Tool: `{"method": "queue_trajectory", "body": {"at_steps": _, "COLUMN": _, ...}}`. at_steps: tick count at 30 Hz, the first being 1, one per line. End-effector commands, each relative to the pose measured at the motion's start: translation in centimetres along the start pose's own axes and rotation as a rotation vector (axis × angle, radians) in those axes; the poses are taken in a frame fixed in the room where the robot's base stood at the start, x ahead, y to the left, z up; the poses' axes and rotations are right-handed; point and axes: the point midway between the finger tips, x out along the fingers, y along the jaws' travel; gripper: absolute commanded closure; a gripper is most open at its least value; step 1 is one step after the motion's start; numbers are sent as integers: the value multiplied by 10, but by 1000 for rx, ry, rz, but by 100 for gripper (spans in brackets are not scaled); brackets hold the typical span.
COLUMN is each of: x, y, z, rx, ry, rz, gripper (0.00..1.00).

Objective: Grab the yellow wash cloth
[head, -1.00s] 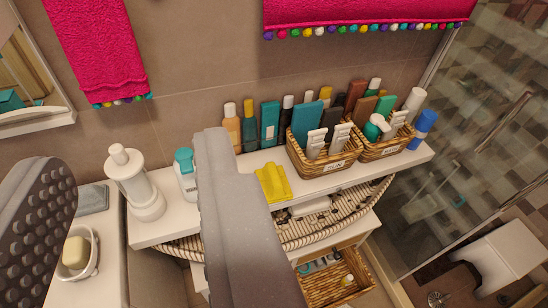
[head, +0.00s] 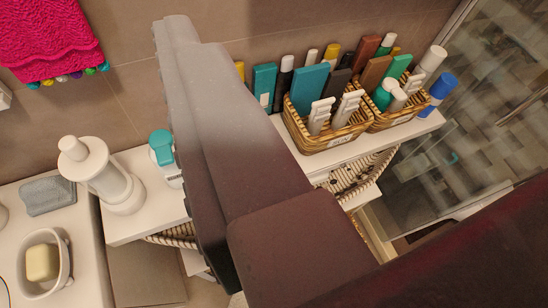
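The yellow wash cloth is not visible now. The part of the white shelf (head: 130,232) where it lay a second ago is covered by my gripper (head: 190,70). One large grey-brown finger of my gripper stands across the middle of the view, with more of my arm at the lower right. The other finger does not show, so I cannot tell the gap between them or whether anything is held.
Two wicker baskets (head: 290,122) with bottles and tubes stand on the shelf's right part. A white dispenser (head: 95,170) and teal-capped bottle (head: 162,150) stand left. A soap dish (head: 63,275) sits lower left. A glass panel (head: 500,110) is at right.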

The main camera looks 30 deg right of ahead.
Motion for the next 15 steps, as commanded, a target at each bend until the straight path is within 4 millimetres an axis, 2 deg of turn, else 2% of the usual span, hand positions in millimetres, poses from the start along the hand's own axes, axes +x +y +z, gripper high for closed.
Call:
{"method": "queue_trajectory", "body": {"at_steps": 1, "x": 25, "y": 16, "z": 30, "rx": 6, "ry": -30, "rz": -4, "gripper": 51}}
{"method": "queue_trajectory", "body": {"at_steps": 2, "x": 40, "y": 27, "z": 46, "rx": 4, "ry": -38, "rz": -6, "gripper": 51}}
{"method": "queue_trajectory", "body": {"at_steps": 5, "x": 87, "y": 66, "z": 115, "rx": 3, "ry": -74, "rz": -13, "gripper": 51}}
{"method": "queue_trajectory", "body": {"at_steps": 6, "x": 105, "y": 81, "z": 145, "rx": 6, "ry": -86, "rz": -14, "gripper": 51}}
{"method": "queue_trajectory", "body": {"at_steps": 8, "x": 126, "y": 102, "z": 188, "rx": 12, "ry": -96, "rz": -10, "gripper": 51}}
{"method": "queue_trajectory", "body": {"at_steps": 9, "x": 138, "y": 113, "z": 218, "rx": 15, "ry": -108, "rz": -7, "gripper": 51}}
{"method": "queue_trajectory", "body": {"at_steps": 12, "x": 159, "y": 137, "z": 280, "rx": 24, "ry": -119, "rz": 11, "gripper": 51}}
{"method": "queue_trajectory", "body": {"at_steps": 15, "x": 171, "y": 153, "z": 328, "rx": 31, "ry": -129, "rz": 34, "gripper": 51}}
